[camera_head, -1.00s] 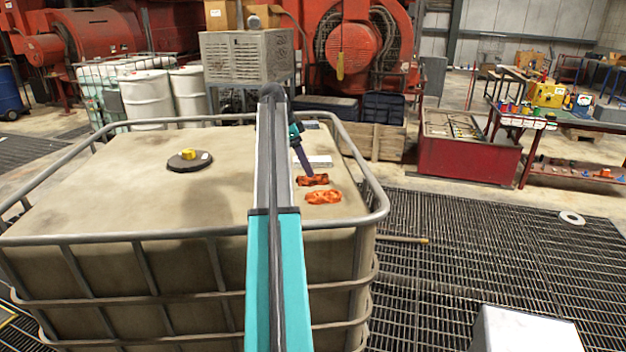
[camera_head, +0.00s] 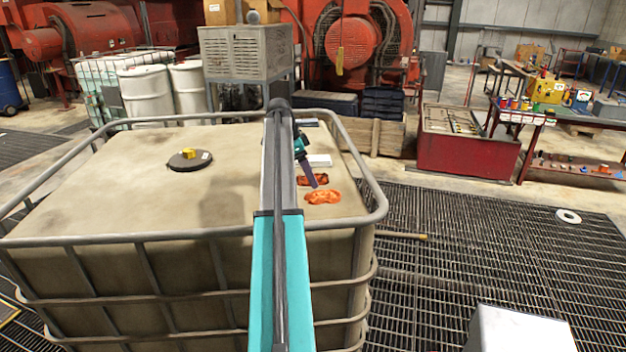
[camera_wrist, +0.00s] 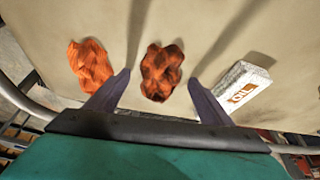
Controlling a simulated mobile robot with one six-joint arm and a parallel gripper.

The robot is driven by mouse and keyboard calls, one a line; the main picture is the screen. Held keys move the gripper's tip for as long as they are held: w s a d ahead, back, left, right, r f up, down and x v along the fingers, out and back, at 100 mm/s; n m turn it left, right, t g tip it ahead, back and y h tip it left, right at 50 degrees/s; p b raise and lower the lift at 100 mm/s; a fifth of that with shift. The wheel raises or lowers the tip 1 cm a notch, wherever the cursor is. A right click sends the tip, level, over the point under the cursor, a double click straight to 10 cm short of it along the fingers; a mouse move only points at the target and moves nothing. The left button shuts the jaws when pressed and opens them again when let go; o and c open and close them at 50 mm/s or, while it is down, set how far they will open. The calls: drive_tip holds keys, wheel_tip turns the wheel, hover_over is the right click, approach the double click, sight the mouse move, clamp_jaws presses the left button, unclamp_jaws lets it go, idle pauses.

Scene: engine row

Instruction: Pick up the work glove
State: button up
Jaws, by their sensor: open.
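Two crumpled orange cloth-like items lie side by side on top of the large beige caged tank (camera_head: 110,185). One is bright orange (camera_head: 323,197) and shows at the left in the wrist view (camera_wrist: 90,66). The other is darker red-orange (camera_head: 303,181) and shows in the middle of the wrist view (camera_wrist: 161,72). Neither shows clear fingers, so I cannot tell which is the work glove. My gripper (camera_wrist: 159,78) is open and empty, its two fingers on either side of the darker item in the picture. In the head view my gripper (camera_head: 315,184) partly hides that item. Contact cannot be told.
A white box marked OIL (camera_wrist: 243,86) lies right of the darker item in the wrist view, close to the right finger. A grey tube rail (camera_head: 375,190) rims the tank top. A black lid with a yellow cap (camera_head: 189,160) sits left. The tank top between is clear.

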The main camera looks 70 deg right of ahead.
drive_tip(key=shift+c, duration=0.5)
drive_tip(key=c, duration=1.1)
drive_tip(key=shift+o, duration=0.2)
drive_tip(key=shift+r, duration=0.15)
wheel_tip(320, 180, up, 10)
drive_tip(key=b, duration=0.3)
drive_tip(key=shift+b, duration=0.35)
